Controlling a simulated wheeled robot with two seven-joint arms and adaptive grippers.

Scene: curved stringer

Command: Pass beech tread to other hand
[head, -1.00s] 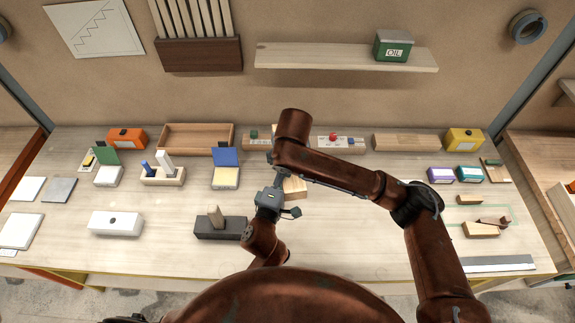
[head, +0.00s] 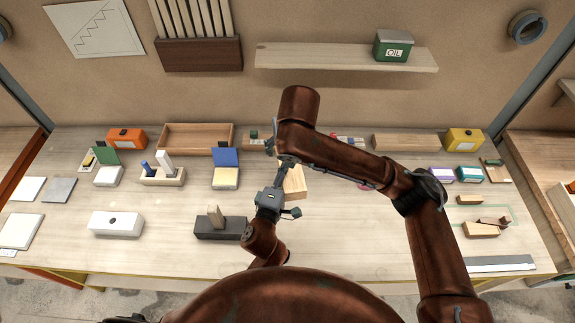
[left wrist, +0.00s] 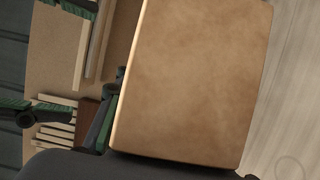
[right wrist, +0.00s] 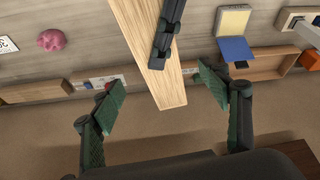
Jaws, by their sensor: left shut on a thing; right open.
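The beech tread (head: 294,182) is a pale wooden block held above the middle of the bench. It fills much of the left wrist view (left wrist: 190,80). My left gripper (head: 281,182) is shut on it; a dark left finger lies across the tread in the right wrist view (right wrist: 166,38). My right gripper (right wrist: 160,90) is open, its green-padded fingers on either side of the tread's free end (right wrist: 168,92), with gaps visible on both sides. In the head view the right gripper is mostly hidden behind my right arm.
A dark grey block with a slot and wooden piece (head: 220,228) and a white block (head: 116,223) stand at the front left. A blue-lidded box (head: 225,178) and an open wooden tray (head: 196,137) are behind. Small boxes and wood pieces (head: 481,229) stand at right.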

